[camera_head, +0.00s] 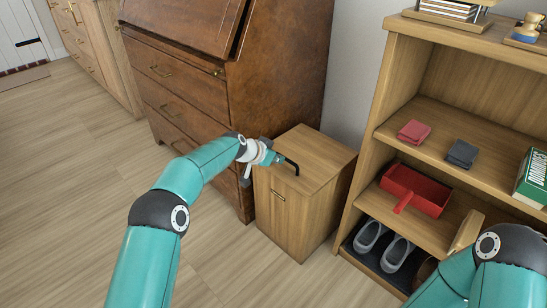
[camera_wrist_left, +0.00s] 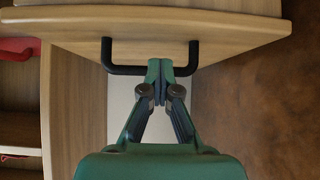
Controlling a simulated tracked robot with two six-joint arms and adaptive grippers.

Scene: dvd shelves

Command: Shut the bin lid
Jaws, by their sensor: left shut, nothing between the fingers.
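The bin (camera_head: 285,212) is a wooden box on the floor between the brown bureau and the shelf. Its lid (camera_head: 318,160) forms the top and looks about level in the head view; I cannot tell if a small gap is left. A black bar handle (camera_head: 292,164) stands on the lid, and it also shows in the left wrist view (camera_wrist_left: 122,70). My left gripper (camera_head: 277,159) is shut and empty right by this handle; in the left wrist view its fingertips (camera_wrist_left: 160,68) overlap the bar. I cannot tell if they touch. My right gripper is out of view.
The brown bureau (camera_head: 180,78) stands close behind and left of the bin. An open shelf (camera_head: 425,133) stands to the right, holding a red dustpan (camera_head: 414,190), grey shoes (camera_head: 396,254) and a green box (camera_head: 533,180). The floor in front is clear.

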